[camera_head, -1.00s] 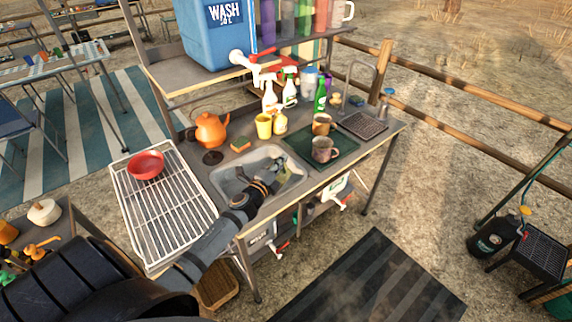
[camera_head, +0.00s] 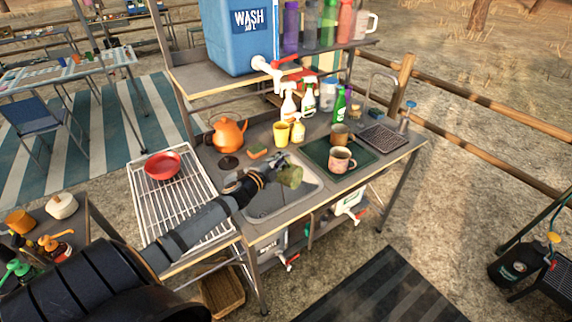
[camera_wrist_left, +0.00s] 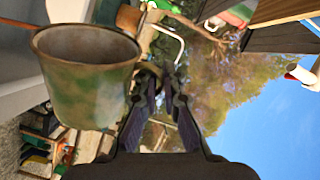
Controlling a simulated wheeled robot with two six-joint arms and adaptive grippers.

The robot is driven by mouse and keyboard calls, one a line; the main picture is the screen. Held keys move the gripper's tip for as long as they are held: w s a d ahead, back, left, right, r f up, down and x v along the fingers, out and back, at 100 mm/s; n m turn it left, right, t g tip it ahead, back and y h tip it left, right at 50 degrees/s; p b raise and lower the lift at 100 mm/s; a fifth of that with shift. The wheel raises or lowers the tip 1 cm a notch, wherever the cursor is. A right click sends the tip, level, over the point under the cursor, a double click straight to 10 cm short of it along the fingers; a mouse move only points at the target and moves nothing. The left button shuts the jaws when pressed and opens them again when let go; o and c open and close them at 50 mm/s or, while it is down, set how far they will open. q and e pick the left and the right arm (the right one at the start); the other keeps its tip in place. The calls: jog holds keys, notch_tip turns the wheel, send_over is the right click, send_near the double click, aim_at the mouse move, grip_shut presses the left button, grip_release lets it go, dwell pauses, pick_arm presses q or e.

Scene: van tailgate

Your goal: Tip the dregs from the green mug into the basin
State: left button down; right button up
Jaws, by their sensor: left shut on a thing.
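The green mug (camera_head: 291,176) is held above the basin (camera_head: 268,206), near its far side, in the head view. My left gripper (camera_head: 271,167) is shut on it from the left. In the left wrist view the mug (camera_wrist_left: 88,88) fills the upper left, its rim toward the top of the picture, beside the fingers of my left gripper (camera_wrist_left: 160,90). The sky is at the right of that view, so the mug looks tipped well over on its side. My right gripper is out of view.
A patterned mug (camera_head: 341,160) and a brown mug (camera_head: 341,136) stand on the dark green mat (camera_head: 317,153) right of the basin. Behind are a yellow cup (camera_head: 281,134), a sponge (camera_head: 257,153) and an orange kettle (camera_head: 228,135). A red bowl (camera_head: 162,165) sits on the white rack (camera_head: 181,203).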

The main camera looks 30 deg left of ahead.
pick_arm(q)
jog(key=shift+d, duration=0.1)
dwell(0.3)
jog(key=shift+r, duration=0.2)
notch_tip(320, 180, up, 2)
jog(key=m+p, duration=0.3)
jog(key=m, duration=0.3)
jog(key=shift+r+m+y, duration=0.1)
jog(key=shift+m+y, duration=0.2)
jog(key=shift+m, duration=0.1)
jog(key=m, duration=0.2)
jog(key=r+m+p, duration=0.1)
jog(key=m, duration=0.3)
jog(key=shift+r+y, duration=0.3)
jog(key=m, duration=0.2)
jog(key=r+m, duration=0.1)
jog(key=m, duration=0.2)
jog(key=shift+t+p, duration=0.35)
jog(key=shift+t, duration=0.05)
